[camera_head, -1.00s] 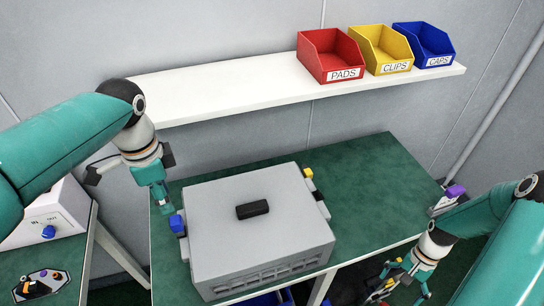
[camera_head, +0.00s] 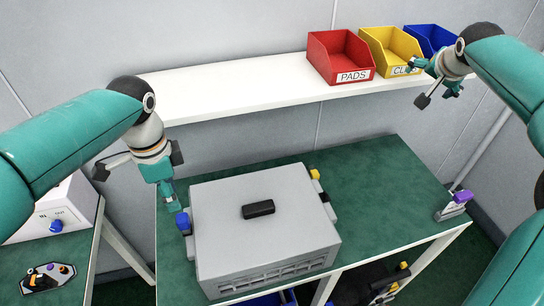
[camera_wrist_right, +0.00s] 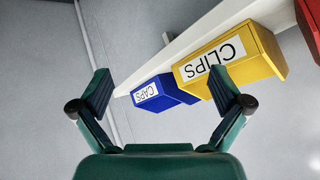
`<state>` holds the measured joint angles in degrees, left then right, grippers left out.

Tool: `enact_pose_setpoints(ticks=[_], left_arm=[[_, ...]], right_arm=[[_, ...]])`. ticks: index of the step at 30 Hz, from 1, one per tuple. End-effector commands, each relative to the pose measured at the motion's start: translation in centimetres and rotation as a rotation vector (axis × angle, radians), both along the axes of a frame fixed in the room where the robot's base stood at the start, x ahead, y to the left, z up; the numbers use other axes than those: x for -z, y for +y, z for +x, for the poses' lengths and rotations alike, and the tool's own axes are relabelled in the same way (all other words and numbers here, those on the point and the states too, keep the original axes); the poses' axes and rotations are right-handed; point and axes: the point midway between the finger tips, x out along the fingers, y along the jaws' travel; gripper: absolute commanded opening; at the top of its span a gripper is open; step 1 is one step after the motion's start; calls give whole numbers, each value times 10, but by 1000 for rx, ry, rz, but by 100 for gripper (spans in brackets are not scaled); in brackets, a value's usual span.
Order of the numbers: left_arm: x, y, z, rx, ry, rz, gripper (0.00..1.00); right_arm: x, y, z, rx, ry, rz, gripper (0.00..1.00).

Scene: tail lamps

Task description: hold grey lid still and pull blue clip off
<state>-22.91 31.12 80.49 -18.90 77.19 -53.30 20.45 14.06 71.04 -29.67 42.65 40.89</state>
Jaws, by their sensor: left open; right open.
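The grey lid (camera_head: 230,220) is the top of a box on the green table, with a black handle (camera_head: 258,209) in its middle. A blue clip (camera_head: 183,222) sits at the lid's left edge.
A white shelf (camera_head: 220,95) holds a red PADS bin (camera_head: 340,60), a yellow CLIPS bin (camera_head: 388,52) and a blue bin (camera_head: 430,38), labelled CAPS in the wrist view (camera_wrist_right: 160,92). A purple-topped part (camera_head: 460,198) stands at the table's right corner. The green table (camera_head: 385,190) is clear right of the box.

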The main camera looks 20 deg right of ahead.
Motion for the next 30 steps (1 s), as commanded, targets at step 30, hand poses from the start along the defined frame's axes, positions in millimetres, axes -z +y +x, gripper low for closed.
enact_pose_setpoints(ticks=[30], left_arm=[[0,-1,0,1,0,0,42]], right_arm=[[63,426,-43,-872,730,50,100]])
